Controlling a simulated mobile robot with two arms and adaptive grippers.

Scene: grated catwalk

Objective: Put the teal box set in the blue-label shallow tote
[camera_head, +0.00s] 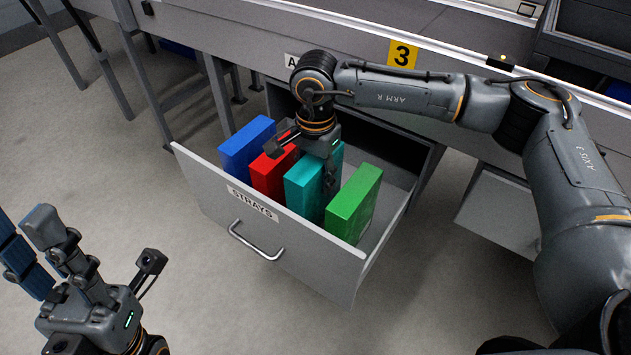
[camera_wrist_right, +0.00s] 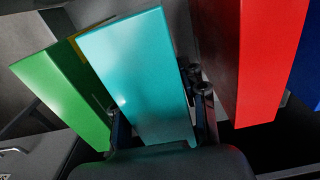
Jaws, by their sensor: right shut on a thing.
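The teal box set (camera_head: 303,186) stands upright in an open grey drawer (camera_head: 270,245) labelled STRAYS, between a red box and a green box. My right gripper (camera_head: 325,172) reaches down from above and is shut on the teal box set. In the right wrist view the teal box set (camera_wrist_right: 140,80) sits between the two fingers (camera_wrist_right: 160,122). My left gripper (camera_head: 98,245) is at the lower left, outside the drawer, with its fingers spread. I cannot make out a blue-label shallow tote.
A blue box (camera_head: 246,145), a red box (camera_head: 270,175) and a green box (camera_head: 353,204) share the drawer. The floor (camera_head: 200,290) is bare in front of the drawer.

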